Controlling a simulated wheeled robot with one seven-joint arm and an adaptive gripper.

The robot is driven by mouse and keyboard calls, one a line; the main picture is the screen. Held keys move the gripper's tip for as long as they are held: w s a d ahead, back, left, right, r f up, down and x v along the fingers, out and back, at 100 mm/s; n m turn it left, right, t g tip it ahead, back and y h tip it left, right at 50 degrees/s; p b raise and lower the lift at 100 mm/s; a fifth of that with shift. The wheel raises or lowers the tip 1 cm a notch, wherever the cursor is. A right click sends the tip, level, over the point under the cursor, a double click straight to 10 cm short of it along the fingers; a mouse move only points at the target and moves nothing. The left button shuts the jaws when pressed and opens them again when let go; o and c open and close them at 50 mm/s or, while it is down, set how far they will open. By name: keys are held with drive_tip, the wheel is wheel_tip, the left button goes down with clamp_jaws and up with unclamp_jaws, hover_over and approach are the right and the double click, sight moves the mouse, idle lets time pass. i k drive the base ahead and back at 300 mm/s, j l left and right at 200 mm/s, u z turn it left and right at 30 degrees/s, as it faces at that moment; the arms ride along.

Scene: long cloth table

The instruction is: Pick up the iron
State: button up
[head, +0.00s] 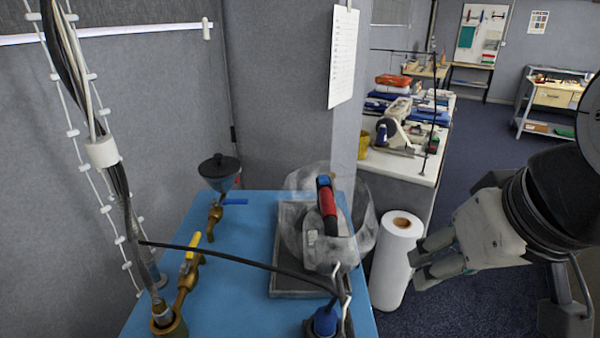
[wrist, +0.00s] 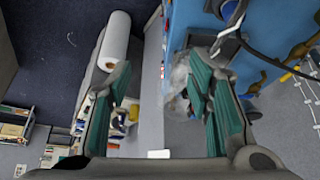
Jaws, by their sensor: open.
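The iron (head: 328,208) has a red and black handle with a blue part at its far end and a grey body. It rests on a dark rectangular plate (head: 296,291) on the blue table (head: 235,300). A hazy, see-through shape (head: 362,215) surrounds part of it. My gripper (head: 418,262) is to the right of the iron, apart from it, beyond the table's right edge. In the wrist view my gripper (wrist: 161,70) is open and empty, its green-padded fingers spread. There the right finger covers part of the hazy shape (wrist: 180,78), and I cannot make out the iron clearly.
A white roll (head: 396,262) stands between the table and my gripper. A black cable (head: 235,260) crosses the table to a blue connector (head: 325,322). Brass valves (head: 190,270) and a funnel (head: 219,170) are at the left. A cluttered bench (head: 410,160) stands behind.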

sight(331, 220)
drive_tip(key=l+u, duration=0.35)
drive_tip(key=l, duration=0.35)
drive_tip(key=l+u, duration=0.3)
drive_tip(key=l, duration=0.4)
drive_tip(key=i+l+u, duration=0.15)
drive_tip(key=l, duration=0.2)
drive_tip(key=i+l+u, duration=0.2)
drive_tip(key=l+u, duration=0.15)
drive_tip(key=l, duration=0.3)
drive_tip(key=i+l+u, duration=0.2)
drive_tip(key=l, duration=0.2)
drive_tip(key=k, duration=0.1)
